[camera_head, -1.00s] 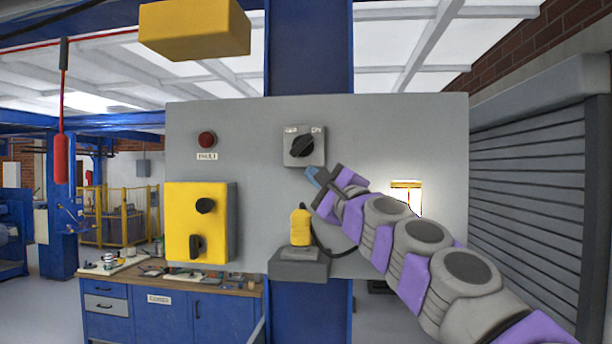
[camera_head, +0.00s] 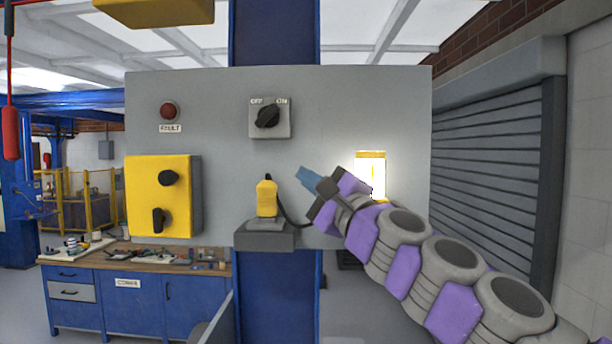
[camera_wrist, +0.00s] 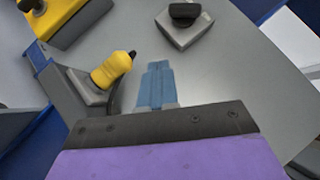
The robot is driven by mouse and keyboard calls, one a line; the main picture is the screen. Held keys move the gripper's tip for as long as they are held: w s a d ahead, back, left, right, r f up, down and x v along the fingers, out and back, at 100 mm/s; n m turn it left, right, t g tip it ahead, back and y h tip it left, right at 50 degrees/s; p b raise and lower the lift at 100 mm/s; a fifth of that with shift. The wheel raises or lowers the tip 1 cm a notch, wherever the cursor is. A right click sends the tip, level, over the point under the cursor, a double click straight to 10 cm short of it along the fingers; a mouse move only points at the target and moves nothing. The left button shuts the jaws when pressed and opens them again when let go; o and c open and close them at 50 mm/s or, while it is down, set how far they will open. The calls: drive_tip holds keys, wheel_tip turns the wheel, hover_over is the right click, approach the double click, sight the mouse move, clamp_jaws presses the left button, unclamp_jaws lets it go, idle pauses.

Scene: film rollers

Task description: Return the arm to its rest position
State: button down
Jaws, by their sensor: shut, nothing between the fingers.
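My gripper (camera_head: 307,177) is shut and empty, its blue fingers together. In the head view it is in front of the grey panel (camera_head: 350,110), below and to the right of the OFF/ON rotary switch (camera_head: 268,117). The black knob of that switch points toward ON. The gripper is to the right of the yellow handheld device (camera_head: 266,198), apart from it. My purple and grey arm reaches in from the lower right. In the wrist view the shut fingers (camera_wrist: 156,84) are at the centre, with the yellow device (camera_wrist: 112,70) to their left and the rotary switch (camera_wrist: 184,24) above right.
A yellow control box (camera_head: 155,195) with black knobs and a red FAULT lamp (camera_head: 170,111) are on the panel's left. The yellow device stands on a grey ledge (camera_head: 264,238). A blue workbench (camera_head: 90,300) is at lower left. A grey roller shutter (camera_head: 488,165) is at right.

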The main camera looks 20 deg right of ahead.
drive_tip(key=s+a+f+n+g+y+b, duration=0.1)
drive_tip(key=s+a+f+n+g+y, duration=0.1)
drive_tip(key=s+a+f+n+g, duration=0.45)
drive_tip(key=s+a+f+n+g+y+b, duration=0.1)
drive_tip(key=s+a+f+n+g+y, duration=0.2)
drive_tip(key=a+n, duration=0.5)
drive_tip(key=s+a+f+n+g+h+b, duration=0.1)
drive_tip(key=s+a+f+g+h, duration=0.15)
drive_tip(key=f, duration=0.55)
drive_tip(key=s+a+f+n+g+h, duration=0.1)
drive_tip(key=s+a+f, duration=0.25)
drive_tip(key=f, duration=0.55)
drive_tip(key=s+d+f+n+g+h+b, duration=0.1)
drive_tip(key=s+d+f+g+h, duration=0.25)
drive_tip(key=f, duration=0.65)
drive_tip(key=s+d+f+n+g+h+b, duration=0.1)
drive_tip(key=s+d+f+h, duration=0.25)
drive_tip(key=s+f, duration=0.4)
drive_tip(key=s+d+f+g+h, duration=0.3)
drive_tip(key=s+d+f+g, duration=0.2)
drive_tip(key=s+d+f, duration=0.5)
drive_tip(key=shift+s+d+f+b, duration=0.3)
drive_tip(key=shift+s+d+f, duration=0.1)
drive_tip(key=shift+f, duration=0.25)
